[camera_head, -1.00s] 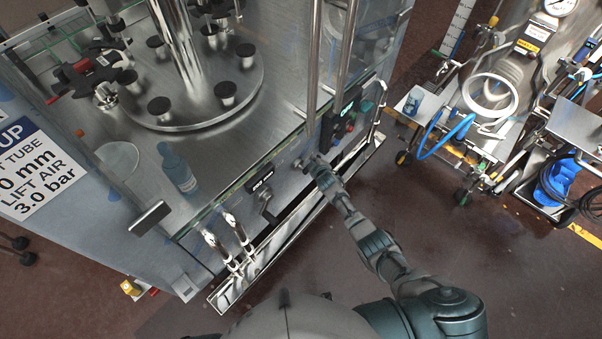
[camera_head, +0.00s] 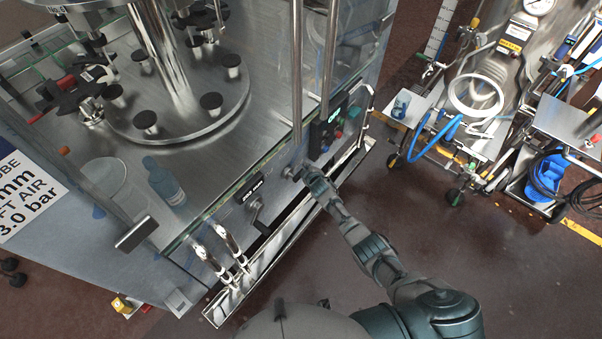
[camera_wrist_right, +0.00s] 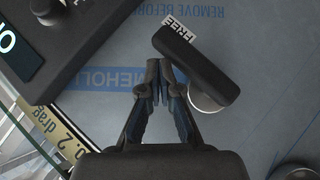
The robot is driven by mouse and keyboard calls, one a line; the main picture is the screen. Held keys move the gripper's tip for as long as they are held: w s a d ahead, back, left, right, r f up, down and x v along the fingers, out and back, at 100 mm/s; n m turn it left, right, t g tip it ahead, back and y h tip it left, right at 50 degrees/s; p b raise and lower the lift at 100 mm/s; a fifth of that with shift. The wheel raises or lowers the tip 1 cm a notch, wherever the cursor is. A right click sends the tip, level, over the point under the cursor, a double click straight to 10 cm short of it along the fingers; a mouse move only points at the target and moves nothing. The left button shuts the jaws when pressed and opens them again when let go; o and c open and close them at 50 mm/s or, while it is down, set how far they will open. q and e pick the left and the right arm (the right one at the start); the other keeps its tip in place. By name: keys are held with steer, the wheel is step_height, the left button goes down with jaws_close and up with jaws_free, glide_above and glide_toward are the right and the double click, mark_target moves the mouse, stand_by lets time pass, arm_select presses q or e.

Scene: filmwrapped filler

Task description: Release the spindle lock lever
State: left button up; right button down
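A black bar-shaped lever (camera_wrist_right: 198,68) sits on a round metal hub (camera_wrist_right: 206,100) on the grey panel in the right wrist view. A white FREE label (camera_wrist_right: 176,39) shows at its upper left end. My right gripper (camera_wrist_right: 158,66) is just left of the lever, its fingertips together, with nothing visible between them. Contact with the lever cannot be told. In the head view my right gripper (camera_head: 304,173) is at the machine's front panel, by a round metal fitting (camera_head: 290,172). The lever is not clear there. My left gripper is not in view.
A black crank handle (camera_head: 256,214) and small display (camera_head: 250,189) are left of the gripper. A control box (camera_head: 326,130) with buttons is above right. Metal rails (camera_head: 290,238) run below. A hose cart (camera_head: 470,110) stands right, with open floor (camera_head: 460,260) between.

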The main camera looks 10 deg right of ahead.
steer(key=s+d+r+p, duration=0.2)
steer(key=r+p, duration=0.1)
steer(key=r, duration=0.2)
steer(key=s+d+r+p, duration=0.2)
steer(key=s+r+p, duration=0.1)
steer(key=r, duration=0.2)
steer(key=shift+s+d+r+p, duration=0.25)
steer(key=shift+d+r+p, duration=0.05)
steer(key=shift+d+r, duration=0.1)
steer(key=shift+a, duration=0.1)
steer(key=s+d+f+m+g+b, duration=0.1)
steer(key=s+f+m+g+b, duration=0.15)
steer(key=s+f, duration=1)
steer(key=s+d+f+m+g+b, duration=0.1)
steer(key=s+f+m+g, duration=0.15)
steer(key=s+f, duration=1)
steer(key=s+f+m+g, duration=0.1)
steer(key=s+f+g, duration=0.1)
steer(key=s+f, duration=0.4)
steer(key=s+a+f+m+g+b, duration=0.1)
steer(key=s+f, duration=0.5)
steer(key=s, duration=1.1)
steer(key=s+f+m+g+b, duration=0.1)
steer(key=s+f, duration=0.5)
steer(key=s, duration=0.6)
steer(key=shift+s+a+f+m+g+h, duration=0.25)
steer(key=shift+m+g, duration=0.25)
steer(key=shift+g, duration=0.4)
